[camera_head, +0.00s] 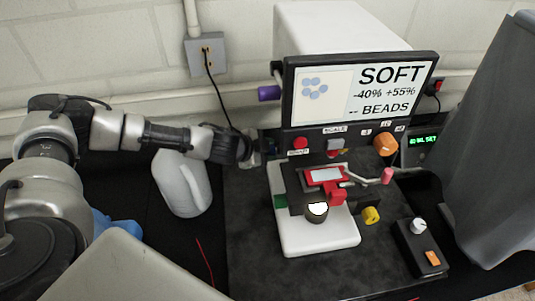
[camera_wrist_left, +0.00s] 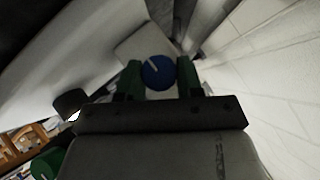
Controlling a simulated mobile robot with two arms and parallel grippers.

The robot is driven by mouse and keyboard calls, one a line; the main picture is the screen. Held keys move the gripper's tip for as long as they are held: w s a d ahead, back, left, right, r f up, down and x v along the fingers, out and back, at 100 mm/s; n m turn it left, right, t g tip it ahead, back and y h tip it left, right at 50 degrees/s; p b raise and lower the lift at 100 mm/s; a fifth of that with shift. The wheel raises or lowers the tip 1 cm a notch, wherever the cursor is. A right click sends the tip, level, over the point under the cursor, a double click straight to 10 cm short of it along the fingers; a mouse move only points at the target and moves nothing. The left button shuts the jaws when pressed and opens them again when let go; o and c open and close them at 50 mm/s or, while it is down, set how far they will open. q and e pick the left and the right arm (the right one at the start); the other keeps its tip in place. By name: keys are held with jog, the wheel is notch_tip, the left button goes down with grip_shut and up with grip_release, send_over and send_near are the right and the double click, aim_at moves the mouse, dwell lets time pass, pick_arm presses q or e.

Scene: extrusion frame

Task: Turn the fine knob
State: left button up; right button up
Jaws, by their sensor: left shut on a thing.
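A round blue knob (camera_wrist_left: 158,72) with a white pointer line shows in the left wrist view. My left gripper (camera_wrist_left: 160,82) has its two green fingers on either side of this knob and is shut on it. In the head view, my left gripper (camera_head: 256,150) reaches in from the left to the left side of the machine (camera_head: 340,30). The knob is mostly hidden there behind the gripper. I cannot read a label that says which knob is the fine one. My right gripper is not in view.
The machine's screen (camera_head: 360,88) reads "SOFT -40% +55% -- BEADS". A purple knob (camera_head: 269,92) sticks out above my gripper. A white jug (camera_head: 184,185) stands below my left forearm. A small box with a white knob (camera_head: 418,226) sits at the right front.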

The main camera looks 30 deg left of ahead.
pick_arm(q)
jog(key=m+t+b, duration=0.1)
jog(key=b, duration=0.2)
jog(key=f+m+t+y+b, duration=0.1)
jog(key=t+b, duration=0.1)
jog(key=b, duration=0.2)
jog(key=shift+s+d, duration=0.1)
jog(key=shift+r+m+t+y+b, duration=0.3)
jog(key=shift+m+t+b, duration=0.2)
jog(key=shift+t+b, duration=0.55)
jog(key=shift+g, duration=0.25)
jog(key=o, duration=0.9)
